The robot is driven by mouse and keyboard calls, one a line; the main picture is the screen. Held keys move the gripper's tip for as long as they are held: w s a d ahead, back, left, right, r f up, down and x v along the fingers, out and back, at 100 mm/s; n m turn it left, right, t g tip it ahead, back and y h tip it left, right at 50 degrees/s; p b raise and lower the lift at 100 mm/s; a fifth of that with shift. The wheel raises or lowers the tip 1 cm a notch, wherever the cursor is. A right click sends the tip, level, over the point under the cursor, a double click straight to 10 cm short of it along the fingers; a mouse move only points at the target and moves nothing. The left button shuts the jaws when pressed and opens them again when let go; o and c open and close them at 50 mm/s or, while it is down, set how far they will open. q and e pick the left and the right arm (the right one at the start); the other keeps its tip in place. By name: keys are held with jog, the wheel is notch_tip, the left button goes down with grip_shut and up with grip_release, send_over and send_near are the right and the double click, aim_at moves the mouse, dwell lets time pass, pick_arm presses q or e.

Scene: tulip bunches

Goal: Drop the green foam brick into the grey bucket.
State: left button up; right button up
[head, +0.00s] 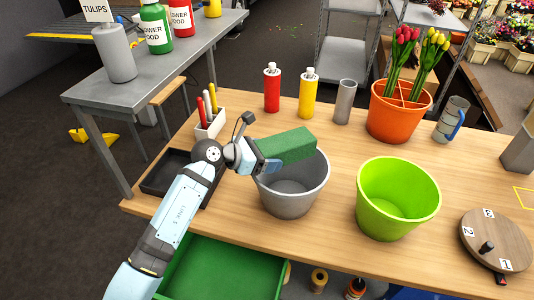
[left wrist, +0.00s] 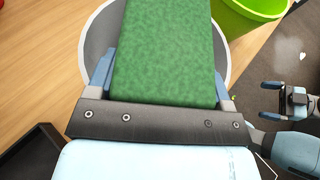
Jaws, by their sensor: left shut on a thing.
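The green foam brick (head: 287,146) is held level by my left gripper (head: 262,160). The brick sits above the back left part of the grey bucket (head: 292,200), over its open mouth. In the left wrist view the brick (left wrist: 165,50) lies between the two fingers of the left gripper (left wrist: 164,85), with the bucket's rim (left wrist: 88,50) behind it. The inside of the bucket that shows is empty; part of it is hidden by the brick.
A lime green bucket (head: 398,200) stands right of the grey one. Behind are a red bottle (head: 272,90), a yellow bottle (head: 308,95), a grey cylinder (head: 344,103) and an orange pot (head: 398,115) with tulips. A black tray (head: 165,182) lies left, under my arm.

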pick_arm(q)
jog(key=o, duration=0.9)
jog(key=b+v, duration=0.1)
jog(key=v, duration=1.3)
jog(key=shift+s, duration=0.15)
